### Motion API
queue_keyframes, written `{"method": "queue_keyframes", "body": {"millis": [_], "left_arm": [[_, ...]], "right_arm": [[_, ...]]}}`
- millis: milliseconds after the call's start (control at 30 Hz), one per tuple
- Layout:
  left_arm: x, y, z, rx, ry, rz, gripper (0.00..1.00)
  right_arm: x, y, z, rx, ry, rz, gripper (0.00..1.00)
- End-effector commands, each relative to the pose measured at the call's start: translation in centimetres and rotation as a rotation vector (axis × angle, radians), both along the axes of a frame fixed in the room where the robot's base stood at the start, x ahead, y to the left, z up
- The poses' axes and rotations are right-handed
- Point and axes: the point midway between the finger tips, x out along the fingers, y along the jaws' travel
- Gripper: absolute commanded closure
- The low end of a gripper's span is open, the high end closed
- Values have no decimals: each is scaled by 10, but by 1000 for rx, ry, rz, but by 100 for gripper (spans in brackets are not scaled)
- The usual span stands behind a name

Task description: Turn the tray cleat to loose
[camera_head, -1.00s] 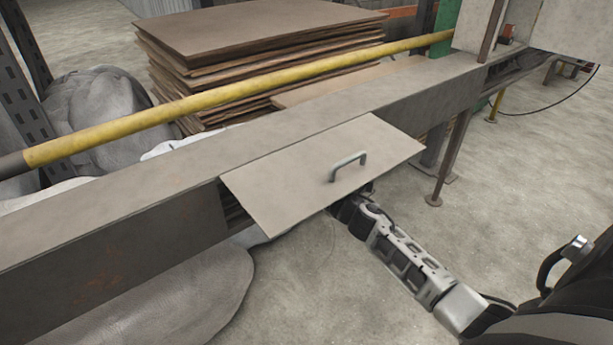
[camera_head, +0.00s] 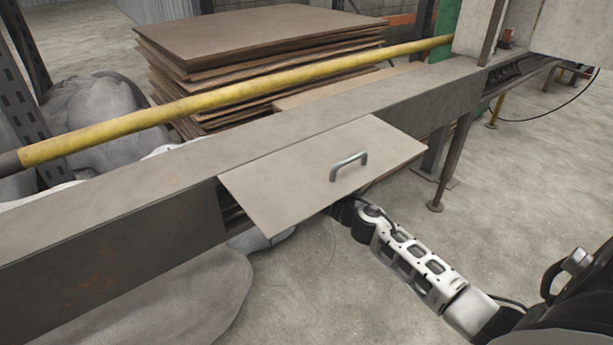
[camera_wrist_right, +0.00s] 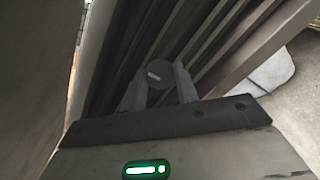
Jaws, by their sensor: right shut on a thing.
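The tray cleat (camera_wrist_right: 159,74) shows in the right wrist view as a small round grey knob with a short pale mark, set among long dark ribs. My right gripper (camera_wrist_right: 159,86) is shut on it, one pale finger on each side. The pale mark lies slanted, sloping down to the right. In the head view my right arm reaches in from the lower right, and its gripper and the cleat are hidden under a flat panel (camera_head: 285,190) with a grey handle (camera_head: 348,165). My left gripper is not in view.
The panel juts out from a long grey beam (camera_head: 110,190). A yellow pipe (camera_head: 230,90) runs behind the beam, with stacked brown boards (camera_head: 250,40) beyond. Grey sacks lie below and behind. A metal leg (camera_head: 450,165) stands right of the panel; the floor at right is open.

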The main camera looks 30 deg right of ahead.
Motion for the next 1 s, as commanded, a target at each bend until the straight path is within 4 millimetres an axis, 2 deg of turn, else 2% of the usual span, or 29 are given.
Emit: {"method": "queue_keyframes", "body": {"millis": [400,433,500,833,1000], "left_arm": [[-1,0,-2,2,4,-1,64],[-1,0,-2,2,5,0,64],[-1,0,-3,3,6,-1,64],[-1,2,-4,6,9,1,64],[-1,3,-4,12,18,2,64]], "right_arm": [[0,0,-1,-12,2,1,93],[0,0,-1,-12,2,1,62],[0,0,-1,-11,2,1,48],[-3,0,-1,-8,1,1,48],[-26,-2,-1,-7,3,1,48]]}}
